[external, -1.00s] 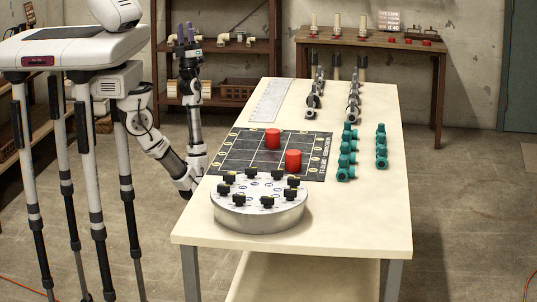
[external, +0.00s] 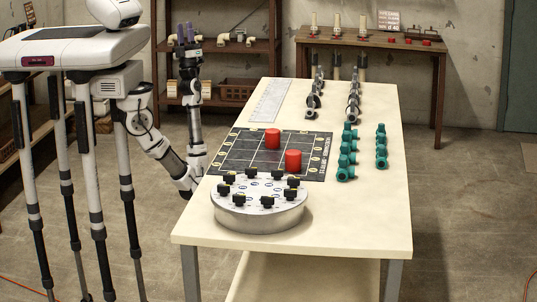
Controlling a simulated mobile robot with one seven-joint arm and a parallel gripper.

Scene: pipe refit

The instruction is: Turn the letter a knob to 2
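A round silver dial plate (external: 260,212) sits at the near end of the table. Several black knobs stand around its white top, among them a near one (external: 267,202) and a far one (external: 251,172). The letters and numbers by the knobs are too small to read, so I cannot tell which knob is a or where it points. My gripper (external: 185,34) is raised upright at the left, beyond the table's left edge and well away from the dial plate. Its fingers point up and nothing shows between them; their opening is too small to judge.
A black gridded mat (external: 235,158) with two red cylinders (external: 293,160) lies behind the dial plate. Teal fittings (external: 381,150), dark grey fittings (external: 353,105) and a pale ruled sheet (external: 268,103) are also on the table (external: 370,215). The table's near right part is bare.

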